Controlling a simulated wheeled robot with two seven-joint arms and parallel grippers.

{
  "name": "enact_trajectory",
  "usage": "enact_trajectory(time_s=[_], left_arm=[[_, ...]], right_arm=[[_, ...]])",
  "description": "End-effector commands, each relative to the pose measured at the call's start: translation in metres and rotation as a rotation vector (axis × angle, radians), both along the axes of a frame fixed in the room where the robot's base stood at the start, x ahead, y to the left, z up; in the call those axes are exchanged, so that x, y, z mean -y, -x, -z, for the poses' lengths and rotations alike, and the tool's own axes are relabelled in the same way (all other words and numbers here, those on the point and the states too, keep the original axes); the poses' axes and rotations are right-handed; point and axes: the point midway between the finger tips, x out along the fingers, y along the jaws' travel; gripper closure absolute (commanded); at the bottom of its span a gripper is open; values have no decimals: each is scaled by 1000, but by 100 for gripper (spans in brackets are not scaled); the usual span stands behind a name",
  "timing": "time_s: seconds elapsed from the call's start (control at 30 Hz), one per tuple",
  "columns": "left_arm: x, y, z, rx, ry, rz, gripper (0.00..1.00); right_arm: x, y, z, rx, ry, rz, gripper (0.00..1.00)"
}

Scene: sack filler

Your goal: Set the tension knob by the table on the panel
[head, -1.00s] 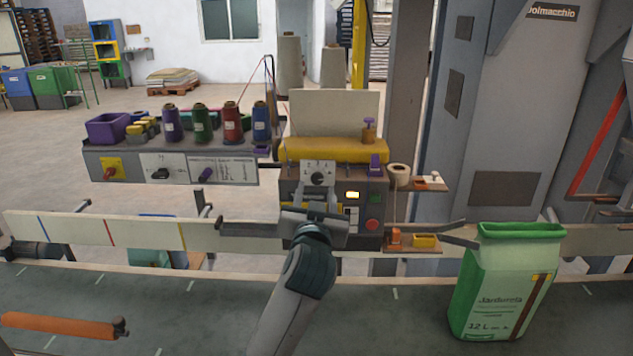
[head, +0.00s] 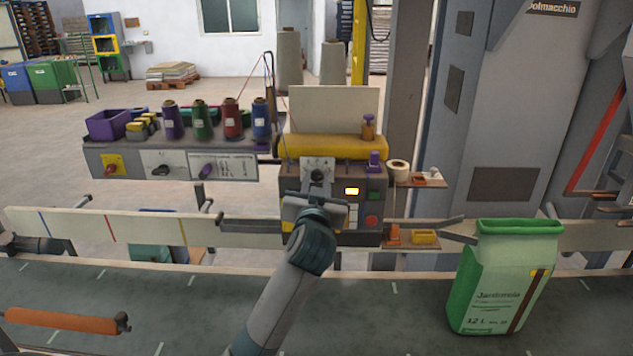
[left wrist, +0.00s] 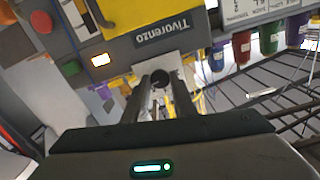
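The tension knob (head: 317,175) is a dark round knob on a white dial plate (head: 317,163) on the front of the sewing head. A white printed table (head: 237,166) is on the grey panel to its left; its text is too small to read. My left gripper (head: 316,190) is right in front of the knob, partly hiding the dial's lower part. In the left wrist view, its two fingers (left wrist: 165,88) are apart with the dark knob (left wrist: 162,77) at their tips; I cannot tell whether they touch it. My right gripper is not in view.
A lit yellow display (head: 352,191) and a red button (head: 372,221) sit right of the knob. Several thread cones stand on the panel shelf (head: 150,148). A green-white sack (head: 500,285) stands on the conveyor (head: 400,310) at the right.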

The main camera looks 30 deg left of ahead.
Motion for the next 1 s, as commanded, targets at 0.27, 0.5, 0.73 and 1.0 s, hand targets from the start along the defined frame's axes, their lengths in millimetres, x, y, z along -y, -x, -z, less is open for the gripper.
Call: enact_trajectory(time_s=[0.27,0.5,0.73,1.0], left_arm=[[0,0,1,15,26,-1,98],[1,0,2,70,118,0,98],[1,0,2,158,261,0,98],[1,0,1,269,442,0,98]], right_arm=[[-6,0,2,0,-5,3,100],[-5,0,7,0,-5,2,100],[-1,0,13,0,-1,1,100],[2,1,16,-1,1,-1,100]])
